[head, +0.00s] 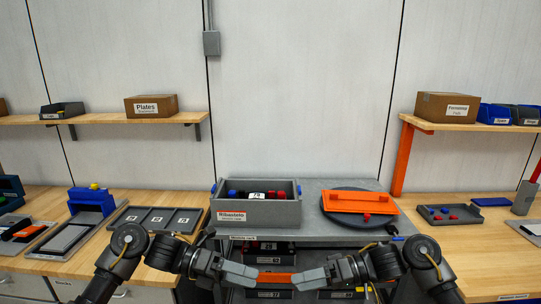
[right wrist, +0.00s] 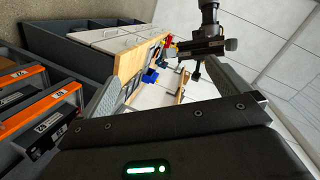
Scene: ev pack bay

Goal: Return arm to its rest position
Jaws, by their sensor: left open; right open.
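My left gripper (head: 250,275) and my right gripper (head: 300,278) face each other low in the middle of the head view, in front of the grey bench's lower shelves. A small gap separates their tips, and a red-orange bar of the shelves shows between them. Both arms are bent, with elbows out to the sides. In the right wrist view the two fingers of my right gripper (right wrist: 165,85) are spread with nothing held between them. My left arm (right wrist: 205,45) shows beyond them.
Shelves are above.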

